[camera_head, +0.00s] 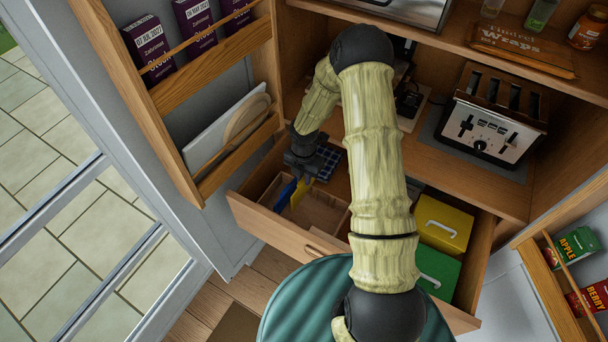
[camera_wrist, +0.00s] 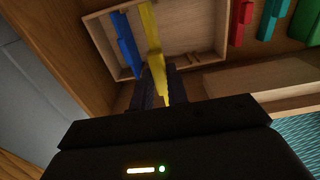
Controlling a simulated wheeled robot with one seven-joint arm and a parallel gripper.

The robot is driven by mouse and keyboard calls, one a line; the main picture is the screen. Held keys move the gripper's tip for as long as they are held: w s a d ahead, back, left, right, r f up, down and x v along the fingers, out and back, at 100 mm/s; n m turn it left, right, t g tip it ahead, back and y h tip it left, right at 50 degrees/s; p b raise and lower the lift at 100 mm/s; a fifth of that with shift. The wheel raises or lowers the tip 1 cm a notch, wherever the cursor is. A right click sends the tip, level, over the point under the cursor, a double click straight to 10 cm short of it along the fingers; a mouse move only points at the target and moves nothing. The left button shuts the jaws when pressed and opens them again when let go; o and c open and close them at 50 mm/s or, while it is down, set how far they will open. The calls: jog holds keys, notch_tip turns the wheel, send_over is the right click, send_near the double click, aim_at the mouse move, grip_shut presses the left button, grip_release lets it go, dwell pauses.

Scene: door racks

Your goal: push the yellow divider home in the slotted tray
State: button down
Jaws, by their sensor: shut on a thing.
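The yellow divider (camera_head: 298,194) stands in the pulled-out drawer and also shows in the wrist view (camera_wrist: 152,38). My gripper (camera_head: 302,172) is above it, pointing down. In the wrist view the two dark fingers of my gripper (camera_wrist: 161,78) are shut on the near end of the yellow divider, one on each side. The slotted tray (camera_wrist: 103,46) is a light wooden box, and the divider reaches across its opening. Its wooden floor also shows in the head view (camera_head: 322,211). A blue divider (camera_wrist: 127,42) stands left of the yellow one. How deep the yellow divider sits is unclear.
The drawer front (camera_head: 270,230) juts out below the counter. Yellow (camera_head: 444,222) and green (camera_head: 437,270) boxes fill its right side. A toaster (camera_head: 492,125) stands on the counter. The left door rack (camera_head: 183,75) holds purple packets, and a right door rack (camera_head: 565,275) holds small cartons.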

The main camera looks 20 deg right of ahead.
aim_at(304, 186)
jog(key=shift+w+a+f+b, duration=0.1)
jog(key=shift+f+b, duration=1.25)
jog(key=shift+f, duration=1.35)
notch_tip(304, 186, down, 7)
jog(key=b, duration=0.4)
dwell(3.2)
jog(key=c, duration=1.3)
grip_release()
